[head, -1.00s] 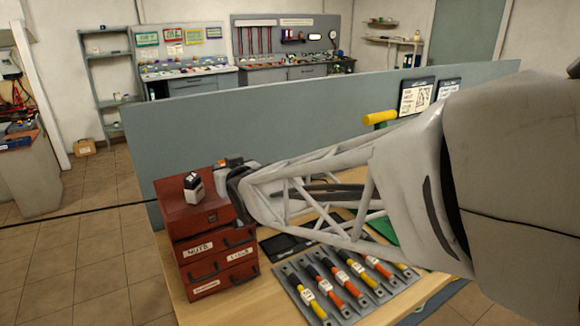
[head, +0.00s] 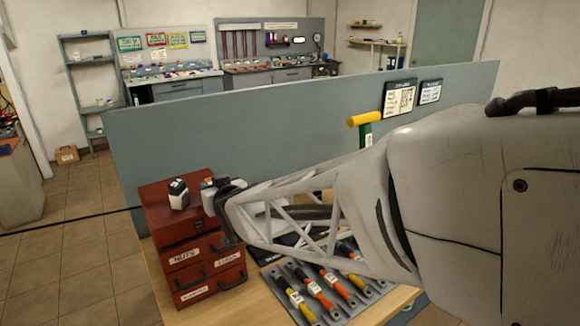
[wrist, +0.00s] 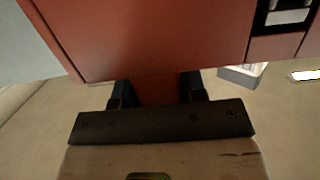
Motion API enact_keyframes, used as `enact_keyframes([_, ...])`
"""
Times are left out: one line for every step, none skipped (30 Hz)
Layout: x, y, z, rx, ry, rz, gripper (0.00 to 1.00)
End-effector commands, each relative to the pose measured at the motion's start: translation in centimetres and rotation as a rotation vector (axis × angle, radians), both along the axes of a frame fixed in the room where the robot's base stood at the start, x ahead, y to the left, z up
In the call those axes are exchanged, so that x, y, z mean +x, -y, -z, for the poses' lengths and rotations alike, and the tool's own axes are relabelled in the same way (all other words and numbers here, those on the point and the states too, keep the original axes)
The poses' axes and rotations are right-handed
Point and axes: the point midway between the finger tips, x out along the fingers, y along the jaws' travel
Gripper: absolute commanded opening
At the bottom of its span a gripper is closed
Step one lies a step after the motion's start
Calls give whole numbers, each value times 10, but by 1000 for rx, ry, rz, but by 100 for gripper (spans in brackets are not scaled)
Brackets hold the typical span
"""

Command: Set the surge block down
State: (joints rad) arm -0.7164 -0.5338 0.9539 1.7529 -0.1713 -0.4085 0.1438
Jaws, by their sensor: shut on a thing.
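My gripper (head: 226,194) is at the right rear of the red drawer chest (head: 168,213), its dark body facing away from the head camera. In the wrist view my gripper (wrist: 158,88) has its two dark fingers shut, with a reddish part between them. A small grey block with a bluish and orange top, taken as the surge block (head: 208,196), shows at the gripper in the head view. The arm and gripper hide part of it. I cannot tell whether it touches the chest top.
A black-and-white block (head: 178,195) stands on the chest top, just left of my gripper. A tray of colored-handled tools (head: 272,273) lies right of the chest on the wooden table (head: 262,309). A grey partition (head: 200,130) rises behind. A yellow-topped handle (head: 364,120) stands farther right.

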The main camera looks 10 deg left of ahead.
Motion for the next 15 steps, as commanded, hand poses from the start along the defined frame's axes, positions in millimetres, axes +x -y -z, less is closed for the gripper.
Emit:
enact_keyframes([0, 0, 0, 0, 0, 0, 12])
enact_keyframes([0, 0, 0, 0, 0, 0, 12])
enact_keyframes([0, 0, 1, 0, 0, 0, 12])
enact_keyframes([0, 0, 1, 0, 0, 0, 12])
enact_keyframes([0, 0, 2, 0, 0, 0, 12])
enact_keyframes([0, 0, 3, 0, 0, 0, 12])
enact_keyframes([0, 0, 3, 0, 0, 0, 12])
enact_keyframes([0, 0, 3, 0, 0, 0, 41])
enact_keyframes([0, 0, 3, 0, 0, 0, 47])
enact_keyframes([0, 0, 3, 0, 0, 0, 52])
enact_keyframes([0, 0, 3, 0, 0, 0, 56])
enact_keyframes([0, 0, 3, 0, 0, 0, 62])
enact_keyframes([0, 0, 3, 0, 0, 0, 64])
enact_keyframes([0, 0, 3, 0, 0, 0, 64])
enact_keyframes([0, 0, 3, 0, 0, 0, 64])
